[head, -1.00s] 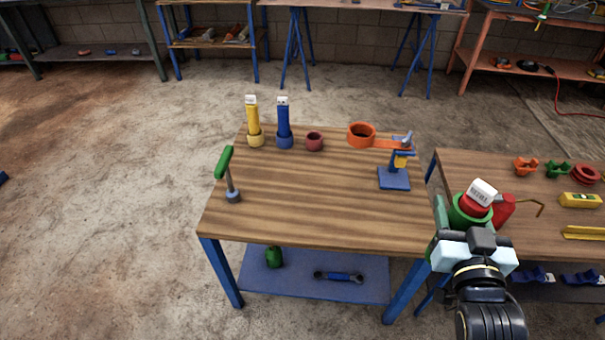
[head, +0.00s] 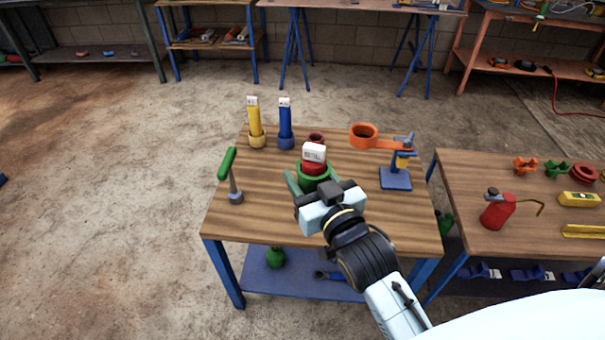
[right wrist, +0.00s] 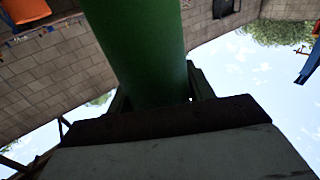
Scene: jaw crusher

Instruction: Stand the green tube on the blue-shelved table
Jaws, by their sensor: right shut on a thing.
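My right gripper (head: 309,190) is shut on the green tube (head: 315,182), whose top shows a red part and a white labelled cap. The tube looks upright, over the middle of the blue-shelved table (head: 262,218); I cannot tell how high its base is, as the gripper and arm hide its lower part. In the right wrist view the green tube (right wrist: 150,45) rises between the fingers. A yellow tube (head: 255,120) and a blue tube (head: 285,120) stand in ring bases at the table's back left. My left gripper is not in view.
A dark red ring (head: 317,137) sits just behind the held tube. An orange ring on a blue stand (head: 395,180) is at the right. A green-handled tool (head: 231,175) stands at the left edge. A red oil can (head: 497,211) is on the right-hand table.

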